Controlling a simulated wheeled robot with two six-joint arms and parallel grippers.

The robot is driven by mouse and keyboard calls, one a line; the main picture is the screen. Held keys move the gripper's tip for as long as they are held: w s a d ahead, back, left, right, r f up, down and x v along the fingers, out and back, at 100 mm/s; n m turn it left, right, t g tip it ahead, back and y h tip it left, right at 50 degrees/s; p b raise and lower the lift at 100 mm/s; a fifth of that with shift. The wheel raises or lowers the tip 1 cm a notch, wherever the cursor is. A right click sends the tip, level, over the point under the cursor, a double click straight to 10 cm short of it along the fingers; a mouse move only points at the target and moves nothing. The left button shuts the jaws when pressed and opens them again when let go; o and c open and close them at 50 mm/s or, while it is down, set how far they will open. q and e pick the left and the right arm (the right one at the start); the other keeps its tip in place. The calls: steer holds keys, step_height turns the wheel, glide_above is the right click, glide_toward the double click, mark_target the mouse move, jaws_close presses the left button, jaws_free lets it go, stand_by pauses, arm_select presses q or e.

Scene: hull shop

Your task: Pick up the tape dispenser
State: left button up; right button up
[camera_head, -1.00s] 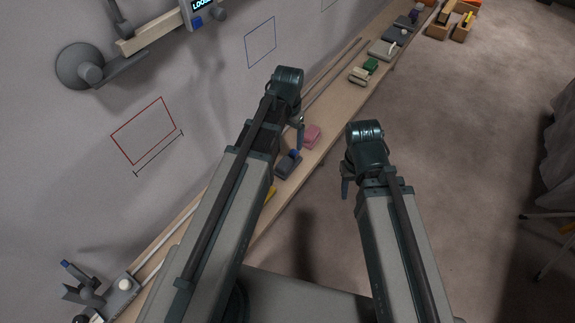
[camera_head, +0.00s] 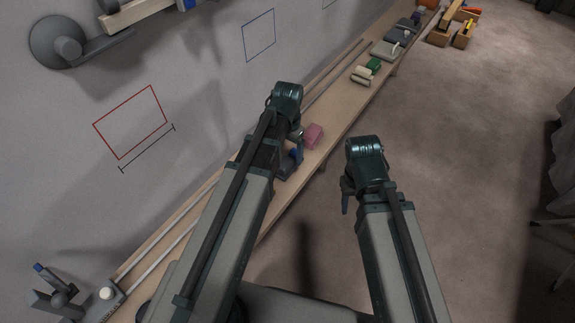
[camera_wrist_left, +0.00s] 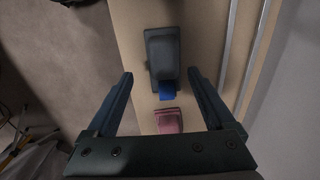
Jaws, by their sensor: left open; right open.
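A dark grey tape dispenser with a blue part (camera_head: 291,166) lies on the narrow wooden shelf, partly hidden behind my left gripper. In the left wrist view the tape dispenser (camera_wrist_left: 163,52) lies ahead of the fingers, its blue end toward me. My left gripper (camera_head: 298,146) is open above the shelf. In the wrist view its two fingers (camera_wrist_left: 160,75) stand either side of the blue end, with nothing held. I cannot tell how high they are above it. My right gripper (camera_head: 346,195) is open and empty over the floor, right of the shelf.
A pink block (camera_head: 313,135) sits close beyond the dispenser and also shows in the wrist view (camera_wrist_left: 168,121). Farther along the shelf (camera_head: 335,117) are a green and cream item (camera_head: 366,73) and grey items. The wall (camera_head: 205,80) bounds the left; open floor (camera_head: 455,150) lies right.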

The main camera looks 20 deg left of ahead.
mark_target(287, 160)
arm_select(q)
steer(key=f+b, duration=0.4)
steer(key=f, duration=0.1)
steer(key=shift+w+a+b, duration=0.2)
steer(key=shift+a+b, duration=0.1)
steer(key=shift+b, duration=0.05)
jaws_close()
